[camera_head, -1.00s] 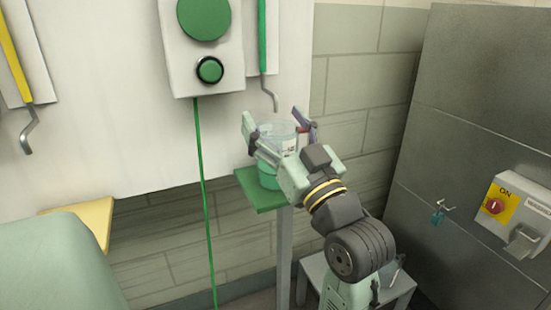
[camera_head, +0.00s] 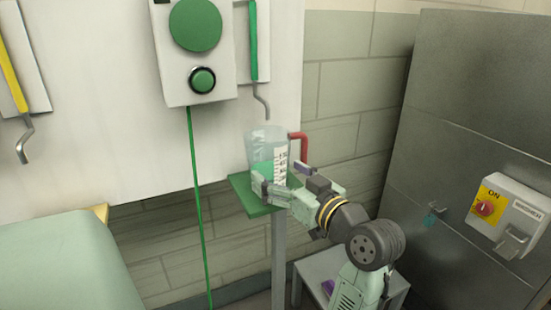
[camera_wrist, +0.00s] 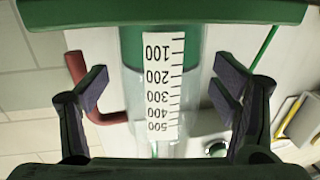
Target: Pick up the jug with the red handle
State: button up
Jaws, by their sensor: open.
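The clear jug (camera_head: 266,148) stands upright on a small green shelf (camera_head: 244,191). It has green contents low down and a white measuring scale. Its red handle (camera_head: 304,149) sticks out to the right. My gripper (camera_head: 281,176) is open at the jug's near side, low on its body. In the wrist view the jug (camera_wrist: 194,90) appears upside down between the spread fingers of my gripper (camera_wrist: 160,86), with visible gaps on both sides. The red handle (camera_wrist: 75,66) is at the left there, partly hidden by the left finger.
Above the shelf is a white control box (camera_head: 184,50) with green buttons; a green-handled hook (camera_head: 258,95) hangs beside it. A grey stool (camera_head: 316,275) stands low near my arm. A grey cabinet (camera_head: 450,110) with a red switch (camera_head: 485,208) is at the right.

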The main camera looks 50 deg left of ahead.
jog(key=a, duration=0.3)
jog(key=shift+w+a+p, duration=0.1)
jog(key=shift+a+p, duration=0.15)
jog(key=shift+p, duration=0.1)
jog(key=shift+r, duration=0.1)
jog(key=c, duration=1.2)
